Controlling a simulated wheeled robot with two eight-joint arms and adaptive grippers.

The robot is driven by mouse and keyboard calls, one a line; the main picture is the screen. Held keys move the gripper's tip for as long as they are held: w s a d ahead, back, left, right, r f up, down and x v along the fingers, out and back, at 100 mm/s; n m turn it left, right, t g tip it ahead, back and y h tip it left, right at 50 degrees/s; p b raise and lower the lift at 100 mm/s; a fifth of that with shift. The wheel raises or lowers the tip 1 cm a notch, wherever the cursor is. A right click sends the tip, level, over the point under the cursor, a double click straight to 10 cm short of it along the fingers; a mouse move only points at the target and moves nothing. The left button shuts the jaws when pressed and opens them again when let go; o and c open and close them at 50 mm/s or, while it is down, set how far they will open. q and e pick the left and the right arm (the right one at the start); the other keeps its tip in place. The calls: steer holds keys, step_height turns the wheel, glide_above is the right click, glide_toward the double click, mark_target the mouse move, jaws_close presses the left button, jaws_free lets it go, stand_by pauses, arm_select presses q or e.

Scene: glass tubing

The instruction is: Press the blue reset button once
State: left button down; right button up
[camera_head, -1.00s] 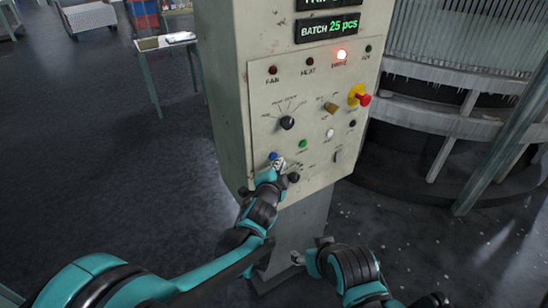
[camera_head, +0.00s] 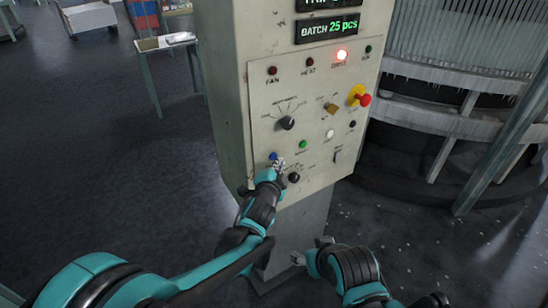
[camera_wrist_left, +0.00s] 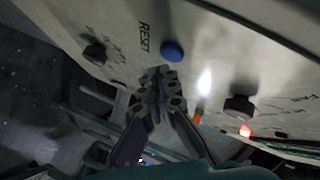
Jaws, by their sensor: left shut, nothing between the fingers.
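The blue reset button (camera_head: 273,156) is low on the left of the control panel (camera_head: 265,105). In the left wrist view the blue button (camera_wrist_left: 172,51) stands out from the panel beside the word RESET. My left gripper (camera_head: 280,165) is shut and empty, its tips just right of and below the button in the head view. In the wrist view the closed fingertips (camera_wrist_left: 160,76) lie just below the button, which shows whole. I cannot tell whether they touch the panel. My right gripper (camera_head: 298,258) is low, below the panel by the pedestal; its finger opening is too small to make out.
Close by are a black knob (camera_head: 294,177), a green button (camera_head: 303,144), a white button (camera_head: 329,134) and a larger knob (camera_head: 287,123). A red emergency button (camera_head: 363,99) is at upper right. Open floor lies left.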

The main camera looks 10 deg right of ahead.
arm_select(q)
steer(key=shift+w, duration=0.15)
stand_by(0.4)
steer(key=shift+w+a, duration=0.15)
steer(key=shift+w, duration=0.1)
steer(key=shift+w+a, duration=0.15)
steer(key=shift+w, duration=0.2)
stand_by(0.7)
steer(key=shift+s, duration=0.1)
steer(key=shift+s+d, duration=0.25)
steer(key=shift+s, duration=0.45)
steer(key=shift+s+d, duration=0.3)
steer(key=shift+s, duration=0.5)
steer(key=shift+s+d, duration=0.3)
steer(key=shift+s, duration=0.45)
steer(key=shift+s+d, duration=0.3)
steer(key=shift+s, duration=0.5)
